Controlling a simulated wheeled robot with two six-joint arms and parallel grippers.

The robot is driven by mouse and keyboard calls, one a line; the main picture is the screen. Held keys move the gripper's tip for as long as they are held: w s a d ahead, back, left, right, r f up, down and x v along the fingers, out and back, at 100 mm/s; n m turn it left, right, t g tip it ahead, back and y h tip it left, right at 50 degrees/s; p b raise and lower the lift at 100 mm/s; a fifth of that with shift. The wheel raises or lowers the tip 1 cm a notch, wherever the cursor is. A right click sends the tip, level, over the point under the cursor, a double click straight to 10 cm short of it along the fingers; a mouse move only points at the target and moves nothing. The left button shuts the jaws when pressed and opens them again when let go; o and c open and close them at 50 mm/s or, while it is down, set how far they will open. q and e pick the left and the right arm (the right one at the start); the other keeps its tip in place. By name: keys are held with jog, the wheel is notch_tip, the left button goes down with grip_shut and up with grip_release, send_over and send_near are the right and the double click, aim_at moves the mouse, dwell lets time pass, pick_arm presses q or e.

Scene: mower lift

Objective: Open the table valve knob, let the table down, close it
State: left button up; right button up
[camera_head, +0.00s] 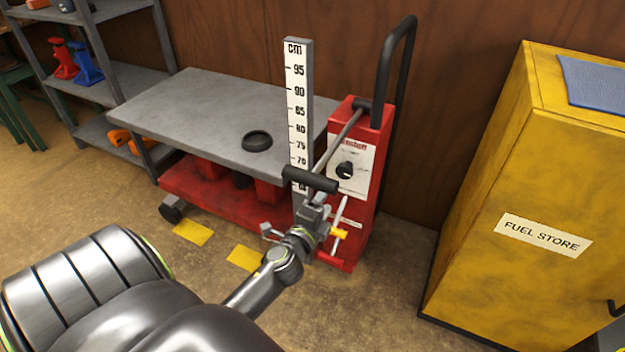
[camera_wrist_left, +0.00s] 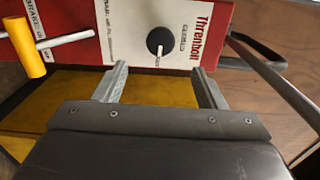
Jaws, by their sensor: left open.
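The black valve knob (camera_head: 345,169) sits on a white panel on the red column (camera_head: 366,205) of the lift table. In the left wrist view the knob (camera_wrist_left: 160,41) lies ahead of the fingers, with its white pointer line directed down in that picture. The grey table top (camera_head: 205,105) stands raised above its red base, beside the cm scale (camera_head: 298,110). My left gripper (camera_wrist_left: 163,84) is open and empty, its two fingers apart and short of the knob. In the head view my left arm reaches the column's front, partly behind the black pump handle (camera_head: 311,179). My right gripper does not show.
A yellow lever end (camera_wrist_left: 25,45) with a white rod is near the column's lower front. A tall black push bar (camera_head: 398,60) rises behind the column. A yellow FUEL STORE cabinet (camera_head: 520,190) stands right. A grey shelf (camera_head: 100,90) with jacks is at left. Floor in front is open.

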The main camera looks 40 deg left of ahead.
pick_arm(q)
jog(key=v, duration=0.6)
jog(key=shift+s+b, duration=0.3)
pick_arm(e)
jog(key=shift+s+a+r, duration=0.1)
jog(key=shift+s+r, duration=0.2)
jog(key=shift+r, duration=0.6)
pick_arm(q)
jog(key=shift+d, duration=0.15)
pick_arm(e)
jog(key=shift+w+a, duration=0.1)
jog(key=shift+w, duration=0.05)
